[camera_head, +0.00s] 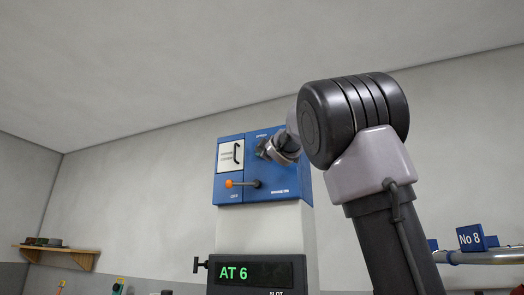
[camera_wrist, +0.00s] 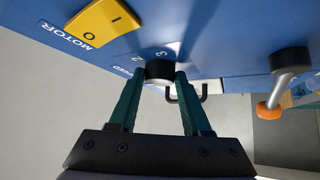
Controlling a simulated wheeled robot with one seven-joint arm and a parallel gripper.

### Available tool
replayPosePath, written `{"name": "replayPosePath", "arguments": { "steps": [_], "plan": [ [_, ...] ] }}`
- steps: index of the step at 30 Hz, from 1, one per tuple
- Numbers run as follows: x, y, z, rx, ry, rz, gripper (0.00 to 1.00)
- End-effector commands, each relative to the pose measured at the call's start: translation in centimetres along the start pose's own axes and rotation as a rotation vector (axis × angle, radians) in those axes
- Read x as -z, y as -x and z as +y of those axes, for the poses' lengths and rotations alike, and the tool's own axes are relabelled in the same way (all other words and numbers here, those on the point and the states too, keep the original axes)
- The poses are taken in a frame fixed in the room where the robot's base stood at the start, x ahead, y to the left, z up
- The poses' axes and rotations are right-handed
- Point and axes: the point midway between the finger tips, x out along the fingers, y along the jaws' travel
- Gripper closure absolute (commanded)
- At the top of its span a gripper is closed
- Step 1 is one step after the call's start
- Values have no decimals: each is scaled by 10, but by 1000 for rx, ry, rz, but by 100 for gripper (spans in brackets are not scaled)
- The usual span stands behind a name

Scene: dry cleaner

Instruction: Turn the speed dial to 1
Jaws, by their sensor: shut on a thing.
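The speed dial (camera_wrist: 159,71) is a dark round knob on the blue control panel (camera_head: 285,182), next to the printed numbers 2 and 3 and the partly hidden word SPEED in the wrist view. My gripper (camera_wrist: 160,77) has its two green fingers on either side of the dial, shut on it. The number 1 and the dial's pointer are not visible, so I cannot tell its setting. In the head view, my gripper (camera_head: 264,149) is at the panel's upper middle and my arm covers the dial.
A yellow MOTOR switch (camera_wrist: 103,20) marked I and O sits left of the dial in the wrist view. An orange-tipped lever (camera_head: 229,183) and a white door (camera_head: 230,156) with a dark handle are at the panel's left. A display (camera_head: 250,273) below reads AT 6.

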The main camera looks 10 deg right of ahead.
Motion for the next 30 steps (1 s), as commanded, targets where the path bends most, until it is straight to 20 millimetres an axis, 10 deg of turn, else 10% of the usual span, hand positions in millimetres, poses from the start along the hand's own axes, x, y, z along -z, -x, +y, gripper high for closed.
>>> {"name": "replayPosePath", "arguments": {
  "steps": [25,26,28,30],
  "plan": [
    [1,0,1,39,39,1,100],
    [1,0,1,39,39,1,48],
    [1,0,1,39,39,1,22],
    [1,0,1,38,38,1,22]
  ]
}}
